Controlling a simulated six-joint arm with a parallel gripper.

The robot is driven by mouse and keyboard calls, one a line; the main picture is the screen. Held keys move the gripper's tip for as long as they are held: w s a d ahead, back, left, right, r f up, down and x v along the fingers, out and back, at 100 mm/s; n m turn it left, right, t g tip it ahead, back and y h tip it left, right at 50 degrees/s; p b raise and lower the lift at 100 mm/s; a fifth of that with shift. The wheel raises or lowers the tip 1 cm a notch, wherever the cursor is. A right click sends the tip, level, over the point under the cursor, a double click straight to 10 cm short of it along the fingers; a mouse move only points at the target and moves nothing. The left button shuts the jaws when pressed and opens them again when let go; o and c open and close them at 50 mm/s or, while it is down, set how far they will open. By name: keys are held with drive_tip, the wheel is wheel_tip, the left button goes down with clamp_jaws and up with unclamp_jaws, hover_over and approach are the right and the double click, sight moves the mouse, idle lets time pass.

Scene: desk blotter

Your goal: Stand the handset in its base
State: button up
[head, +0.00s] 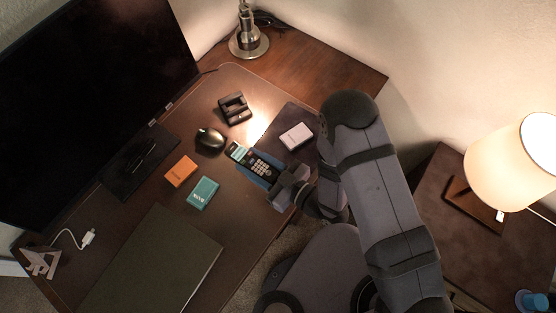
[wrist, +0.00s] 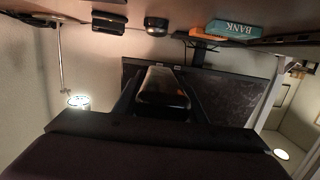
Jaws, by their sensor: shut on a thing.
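The handset (head: 262,168) is dark with a light keypad and a pale screen end. My gripper (head: 268,172) is shut on it from the lower right, a finger along each side. In the wrist view the handset (wrist: 163,88) shows end-on between the two dark fingers (wrist: 160,100). Its screen end points up and left in the head view, towards the base. The base (head: 235,107) is a small black cradle, empty, on the blotter beyond the mouse. It also shows in the wrist view (wrist: 109,20), apart from the handset. The handset's height above the blotter is hard to tell.
An orange box (head: 180,171) and a teal box (head: 202,193) lie left. A white box (head: 296,136) lies right. The monitor (head: 90,80) and a lamp foot (head: 249,43) stand behind.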

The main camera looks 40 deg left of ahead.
sight(254, 170)
wheel_tip(254, 170, down, 5)
drive_tip(key=b, duration=0.4)
idle(0.3)
drive_tip(key=shift+f+b, duration=1.9)
drive_tip(key=shift+f, duration=0.4)
drive_tip(key=shift+f, duration=0.3)
drive_tip(key=o, duration=1.1)
drive_tip(key=shift+r, duration=0.1)
drive_tip(key=shift+o, duration=0.2)
